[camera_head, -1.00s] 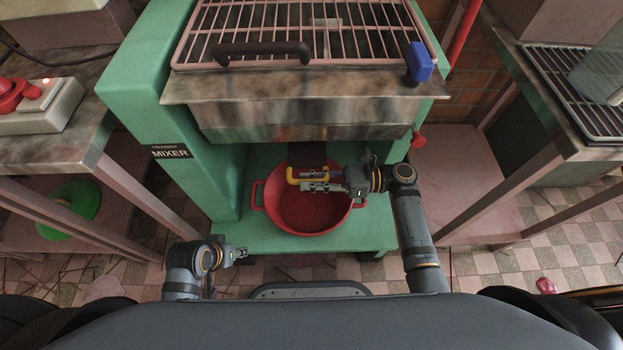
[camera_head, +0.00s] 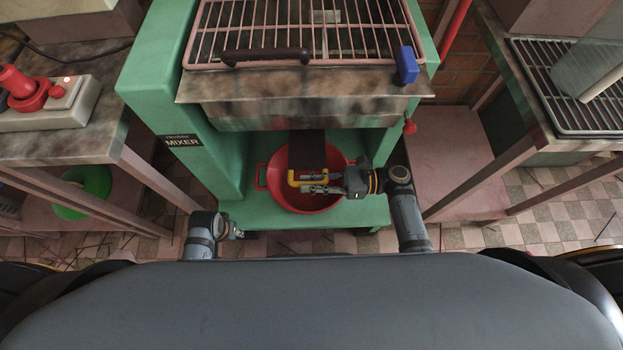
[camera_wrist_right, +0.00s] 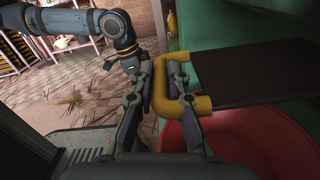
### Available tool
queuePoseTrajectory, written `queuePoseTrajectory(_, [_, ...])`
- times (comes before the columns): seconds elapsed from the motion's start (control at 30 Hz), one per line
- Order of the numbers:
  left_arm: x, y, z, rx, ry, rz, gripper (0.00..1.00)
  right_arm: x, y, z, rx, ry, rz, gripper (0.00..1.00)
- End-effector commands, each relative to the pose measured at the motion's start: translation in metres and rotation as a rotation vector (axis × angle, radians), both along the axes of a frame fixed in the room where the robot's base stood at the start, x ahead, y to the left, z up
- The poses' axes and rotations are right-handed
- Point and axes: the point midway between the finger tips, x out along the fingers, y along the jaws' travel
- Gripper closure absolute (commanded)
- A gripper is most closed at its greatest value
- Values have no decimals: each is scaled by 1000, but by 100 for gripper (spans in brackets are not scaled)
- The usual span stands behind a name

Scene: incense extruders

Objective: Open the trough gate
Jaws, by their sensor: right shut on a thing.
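The trough gate (camera_head: 307,150) is a dark flat plate that sticks out from under the front of the mixer's steel trough (camera_head: 300,112). A yellow bent handle (camera_head: 292,178) is at its near end; the handle also shows in the right wrist view (camera_wrist_right: 160,85). My right gripper (camera_head: 318,182) is shut on the yellow handle, with the bar between its fingers in the right wrist view (camera_wrist_right: 172,98). My left gripper (camera_head: 236,233) is low at the left, apart from the gate and mostly hidden, so its fingers cannot be read.
A red bowl (camera_head: 272,178) stands under the gate on the green mixer's base (camera_head: 245,212). A wire grid (camera_head: 215,40) with a dark bar handle (camera_head: 265,56) covers the trough. A blue block (camera_head: 407,65) and red knob (camera_head: 410,127) are at its right. Tables flank the mixer.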

Motion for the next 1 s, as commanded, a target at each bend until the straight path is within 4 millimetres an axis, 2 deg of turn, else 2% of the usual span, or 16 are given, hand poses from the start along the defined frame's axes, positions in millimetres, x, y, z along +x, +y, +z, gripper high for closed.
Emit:
queuePoseTrajectory(0.03, [0, 0, 0, 0, 0, 0, 60, 0, 0, 0, 2, 0, 1, 83])
queuePoseTrajectory(0.1, [0, 0, 0, 0, 0, 0, 60, 0, 0, 0, 2, 0, 0, 76])
queuePoseTrajectory(0.37, [0, 0, 0, 0, 0, 0, 60, 0, 0, 0, 1, 0, 0, 76])
queuePoseTrajectory(0.47, [0, 0, 1, 1, -1, -1, 60, 0, -7, 0, 0, 0, 0, 76])
queuePoseTrajectory(0.57, [0, 0, 1, 0, -1, -1, 60, 0, -25, -1, -4, 0, 0, 76])
queuePoseTrajectory(0.8, [0, 0, 0, 0, -1, 0, 60, 0, -84, -1, -3, 1, 0, 76])
queuePoseTrajectory(1.0, [0, 0, 0, 0, -1, 0, 60, 0, -114, 0, -1, 0, 0, 76])
